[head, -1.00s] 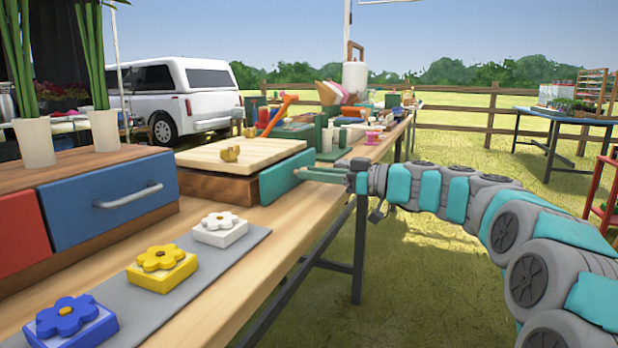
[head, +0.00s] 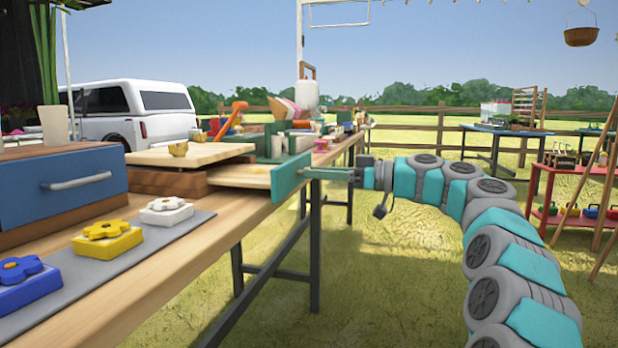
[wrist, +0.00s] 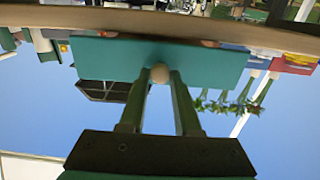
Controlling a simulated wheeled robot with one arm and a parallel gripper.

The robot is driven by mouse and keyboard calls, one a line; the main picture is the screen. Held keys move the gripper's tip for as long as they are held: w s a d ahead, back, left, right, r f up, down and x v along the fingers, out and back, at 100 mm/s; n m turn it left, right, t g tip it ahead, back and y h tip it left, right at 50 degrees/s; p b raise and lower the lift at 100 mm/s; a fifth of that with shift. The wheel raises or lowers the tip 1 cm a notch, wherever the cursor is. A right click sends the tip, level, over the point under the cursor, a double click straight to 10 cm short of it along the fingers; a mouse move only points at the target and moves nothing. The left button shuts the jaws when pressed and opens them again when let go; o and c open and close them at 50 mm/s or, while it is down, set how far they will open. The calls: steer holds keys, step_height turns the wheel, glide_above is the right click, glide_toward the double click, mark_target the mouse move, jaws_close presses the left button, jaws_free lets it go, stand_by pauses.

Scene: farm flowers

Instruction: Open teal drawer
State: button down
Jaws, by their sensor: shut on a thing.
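The teal drawer (head: 288,178) is pulled out from the wooden box (head: 168,181) on the long table, and its wooden side and inside show behind the teal front. My gripper (head: 312,172) is at the drawer front from the right, its fingers level with it. In the wrist view the teal front (wrist: 205,62) fills the upper middle, and my gripper (wrist: 160,77) is shut on the round pale knob (wrist: 159,73) at its lower edge. The knob is hidden in the head view.
A blue drawer (head: 80,193) with a metal handle stands at the left. Flower blocks, blue, yellow (head: 107,241) and white (head: 166,211), sit on a grey mat (head: 140,255) near the table edge. Open grass lies right of the table.

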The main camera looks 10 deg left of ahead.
steer(key=shift+d, duration=0.25)
steer(key=c, duration=0.6)
jaws_free()
steer(key=shift+c, duration=0.2)
steer(key=d, duration=0.7)
steer(key=shift+s+d, duration=0.3)
steer(key=shift+d, duration=0.1)
steer(key=shift+s+a, duration=0.1)
